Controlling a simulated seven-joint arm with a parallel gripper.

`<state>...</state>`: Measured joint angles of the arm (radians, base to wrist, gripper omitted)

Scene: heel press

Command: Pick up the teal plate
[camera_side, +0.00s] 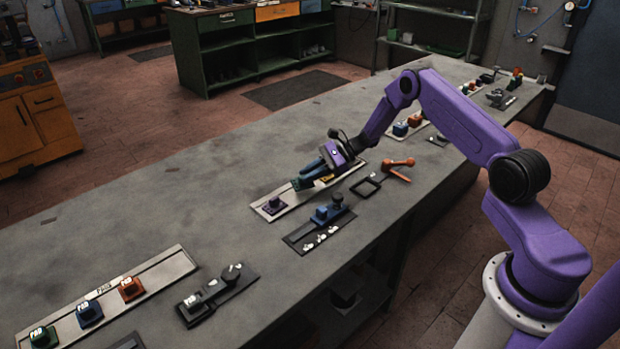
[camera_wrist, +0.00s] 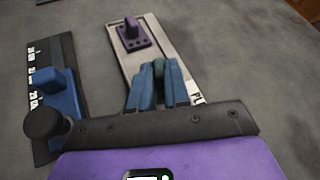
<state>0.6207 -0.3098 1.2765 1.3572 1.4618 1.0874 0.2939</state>
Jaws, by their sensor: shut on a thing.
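The teal plate (camera_side: 302,184) is a small dark green-teal piece over the pale tray (camera_side: 268,208) in the side view. My gripper (camera_side: 312,174) reaches down to it with its blue fingers. In the wrist view the fingers of my gripper (camera_wrist: 158,82) are shut on the teal plate (camera_wrist: 158,66), and only its top shows between them. I cannot tell whether the plate still touches the tray. A purple plate with a raised handle (camera_side: 273,204) sits on the same tray, ahead of the fingers in the wrist view (camera_wrist: 132,35).
A blue press-like fixture (camera_side: 328,213) on a dark base stands close beside the tray. An orange-handled tool (camera_side: 397,168) lies to its right. A dark fixture (camera_side: 216,292) and a tray with pad blocks (camera_side: 90,313) stand nearer the camera. The bench left of the tray is clear.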

